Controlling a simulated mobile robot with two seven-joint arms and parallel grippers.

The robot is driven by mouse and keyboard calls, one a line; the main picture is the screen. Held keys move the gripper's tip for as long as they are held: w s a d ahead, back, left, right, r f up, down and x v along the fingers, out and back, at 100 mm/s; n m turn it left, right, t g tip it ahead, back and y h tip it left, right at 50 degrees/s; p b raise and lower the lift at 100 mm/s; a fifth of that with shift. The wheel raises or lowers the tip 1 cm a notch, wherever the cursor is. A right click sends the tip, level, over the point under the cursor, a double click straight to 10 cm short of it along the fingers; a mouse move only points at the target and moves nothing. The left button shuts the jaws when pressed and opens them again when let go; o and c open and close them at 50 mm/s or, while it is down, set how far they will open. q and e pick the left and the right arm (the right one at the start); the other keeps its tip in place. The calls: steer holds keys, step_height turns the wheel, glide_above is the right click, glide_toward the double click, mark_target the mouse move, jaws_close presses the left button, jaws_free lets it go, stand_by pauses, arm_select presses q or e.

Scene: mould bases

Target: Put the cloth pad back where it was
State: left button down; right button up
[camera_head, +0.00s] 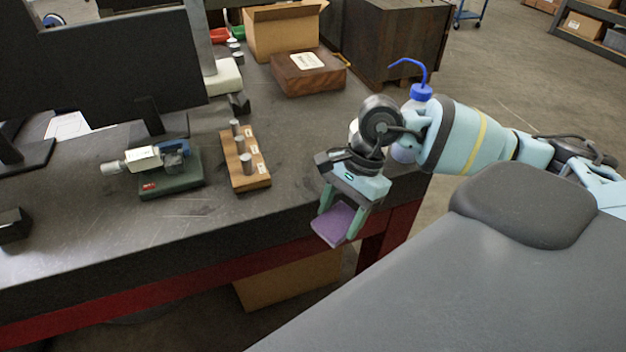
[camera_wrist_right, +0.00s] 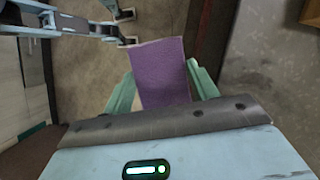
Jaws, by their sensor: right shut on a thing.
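A purple cloth pad (camera_head: 336,223) is held between the green fingers of my right gripper (camera_head: 341,212), near the front edge of the dark bench. In the right wrist view the pad (camera_wrist_right: 160,72) fills the space between the fingertips of my right gripper (camera_wrist_right: 161,85), with a finger on each side. The pad appears to be off the bench, with floor seen beyond it in the wrist view. My left gripper is not in view.
A wooden block with metal pins (camera_head: 243,164) and a green-based device (camera_head: 170,178) stand on the bench (camera_head: 90,245). A blue-capped wash bottle (camera_head: 419,95) stands behind my right wrist. A wooden box (camera_head: 308,78) and an open carton (camera_head: 283,32) are further back.

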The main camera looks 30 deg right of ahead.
steer(key=m, duration=0.2)
steer(key=d+m+t, duration=0.1)
steer(key=m, duration=0.1)
steer(key=s+d+m+t, duration=0.1)
steer(key=m, duration=0.1)
steer(key=shift+d+r+h, duration=0.2)
steer(key=shift+r+h, duration=0.1)
steer(key=shift+r, duration=0.1)
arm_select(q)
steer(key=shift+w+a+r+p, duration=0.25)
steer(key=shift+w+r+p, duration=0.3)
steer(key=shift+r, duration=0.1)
arm_select(e)
steer(key=s+d+r+m+t+h, duration=0.2)
steer(key=d+r+m+t+h, duration=0.1)
steer(key=m, duration=1.3)
step_height(320, 180, up, 2)
steer(key=shift+s+d+r+h, duration=0.1)
steer(key=shift+s+d+h, duration=0.1)
steer(key=shift+d+h, duration=0.75)
steer(key=shift+a, duration=0.25)
